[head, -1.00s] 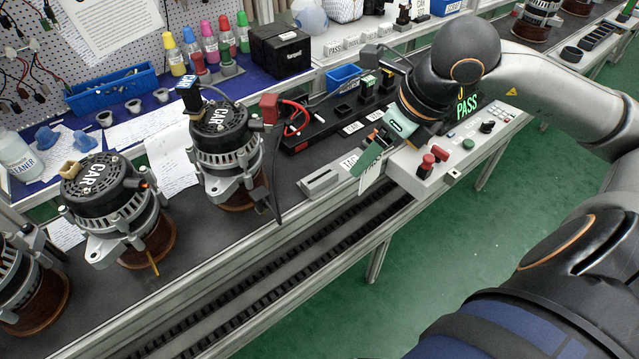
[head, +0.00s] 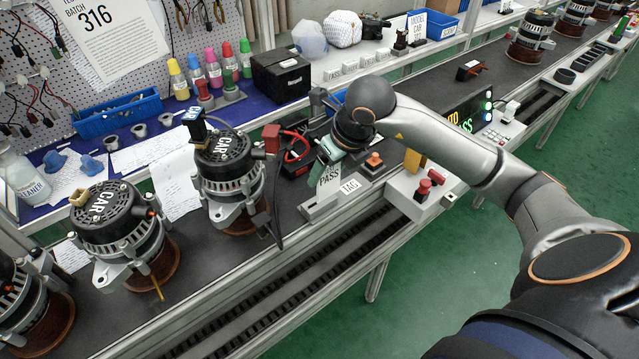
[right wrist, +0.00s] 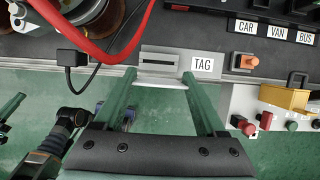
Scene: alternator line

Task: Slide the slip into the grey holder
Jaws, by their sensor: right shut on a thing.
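The white slip (head: 328,176), marked PASS, hangs below my right gripper (head: 329,152) in the head view. The gripper is shut on it. The grey holder (head: 320,208) lies on the bench's front edge, with a TAG label at its right. The slip's lower edge is at or just above the holder; I cannot tell whether it touches the slot. Green finger-like parts of my left gripper (right wrist: 9,112) show at the left edge, cut off.
An alternator (head: 228,170) stands left of the holder, with a red-and-black cable beside it. An orange button (head: 374,161) and a control box with a red button (head: 423,188) are to the right. A conveyor track runs along the front, with open floor beyond.

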